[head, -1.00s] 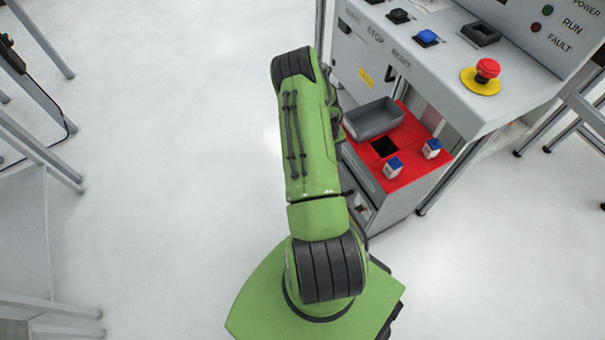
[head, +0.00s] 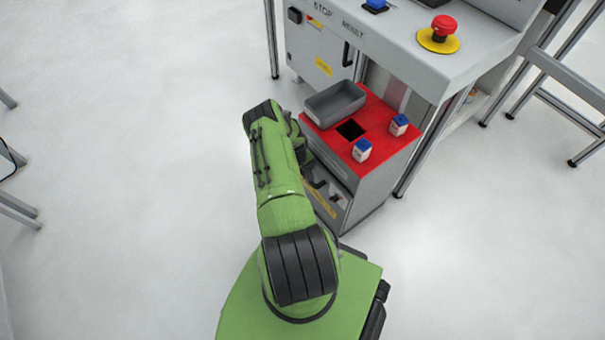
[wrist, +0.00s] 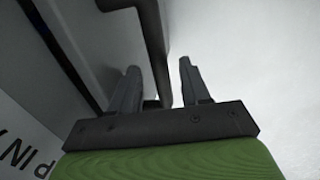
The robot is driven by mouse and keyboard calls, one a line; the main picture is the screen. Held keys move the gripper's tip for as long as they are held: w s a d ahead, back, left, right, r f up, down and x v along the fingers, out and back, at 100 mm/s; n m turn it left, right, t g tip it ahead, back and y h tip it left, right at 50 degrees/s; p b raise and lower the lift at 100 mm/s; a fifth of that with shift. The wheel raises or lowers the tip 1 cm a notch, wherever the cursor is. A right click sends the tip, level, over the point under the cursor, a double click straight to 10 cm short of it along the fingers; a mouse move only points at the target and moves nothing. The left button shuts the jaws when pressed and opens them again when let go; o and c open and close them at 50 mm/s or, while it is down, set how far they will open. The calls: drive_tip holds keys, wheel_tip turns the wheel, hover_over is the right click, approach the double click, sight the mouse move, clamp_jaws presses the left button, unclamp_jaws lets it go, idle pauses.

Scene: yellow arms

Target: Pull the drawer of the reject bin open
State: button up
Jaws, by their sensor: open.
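The reject bin (head: 375,183) is a grey cabinet with a red top, standing right of my arm in the head view. Its front faces my arm and is partly hidden by it. In the wrist view a dark bar handle (wrist: 149,30) stands out from a grey front panel (wrist: 72,28). My gripper (wrist: 159,68) is open, with one finger on each side of the handle bar. The bar runs between the fingers, and I cannot tell whether either finger touches it. I cannot clearly tell how far the drawer is out. My gripper's fingers are not clear in the head view.
A grey tray (head: 335,102) and two small blue-topped containers (head: 362,150) (head: 399,124) stand on the bin's red top around a square hole (head: 351,130). A grey console with a red emergency button (head: 443,25) stands behind. The floor to the left is clear.

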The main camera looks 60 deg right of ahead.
drive_tip(key=shift+f, duration=0.15)
clamp_jaws()
idle(0.4)
